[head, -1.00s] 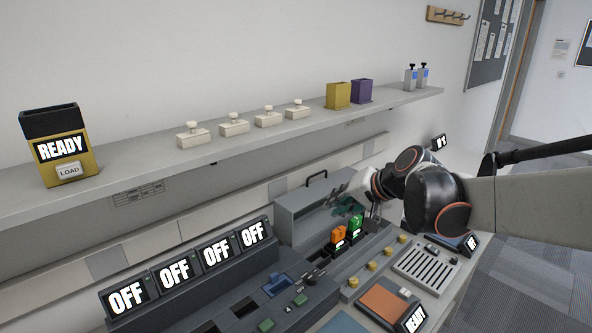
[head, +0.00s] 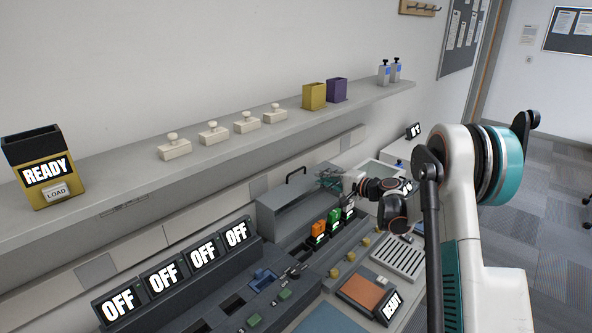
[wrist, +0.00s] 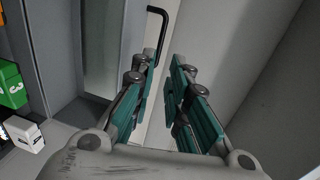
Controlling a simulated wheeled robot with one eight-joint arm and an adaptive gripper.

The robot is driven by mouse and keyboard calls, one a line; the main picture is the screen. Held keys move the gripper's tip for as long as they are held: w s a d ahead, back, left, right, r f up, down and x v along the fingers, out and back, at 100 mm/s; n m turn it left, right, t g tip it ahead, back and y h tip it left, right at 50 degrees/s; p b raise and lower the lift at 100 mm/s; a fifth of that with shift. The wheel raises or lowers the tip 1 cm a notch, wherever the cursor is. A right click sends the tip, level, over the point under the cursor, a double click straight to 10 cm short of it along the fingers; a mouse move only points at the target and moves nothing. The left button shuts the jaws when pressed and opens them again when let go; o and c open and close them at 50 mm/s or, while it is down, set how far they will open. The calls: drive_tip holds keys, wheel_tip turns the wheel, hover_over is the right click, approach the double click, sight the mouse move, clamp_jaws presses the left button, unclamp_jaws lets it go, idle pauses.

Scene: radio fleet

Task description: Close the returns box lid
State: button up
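The returns box (head: 285,222) is a grey box at the back of the bench, below the wall shelf. Its lid (head: 272,203) appears raised, with a black handle (head: 296,173) on its upper edge. My gripper (head: 328,178) is just right of the handle, near the box's right end. In the wrist view the black handle (wrist: 161,25) shows beyond the fingertips, apart from them. My gripper (wrist: 164,66) has a gap between its teal-padded fingers, with nothing held. The inside of the box is mostly hidden.
An orange radio (head: 319,228) and a green radio (head: 335,217) stand in front of the box. OFF displays (head: 203,251) line the left. The shelf (head: 225,150) overhangs behind, carrying several small items. A slotted grey plate (head: 398,258) lies to the right.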

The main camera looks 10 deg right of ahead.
sight(297, 171)
drive_tip(key=b+x, duration=0.2)
drive_tip(key=x, duration=1.2)
drive_tip(key=shift+d+f, duration=0.1)
drive_tip(key=shift+s, duration=0.1)
clamp_jaws()
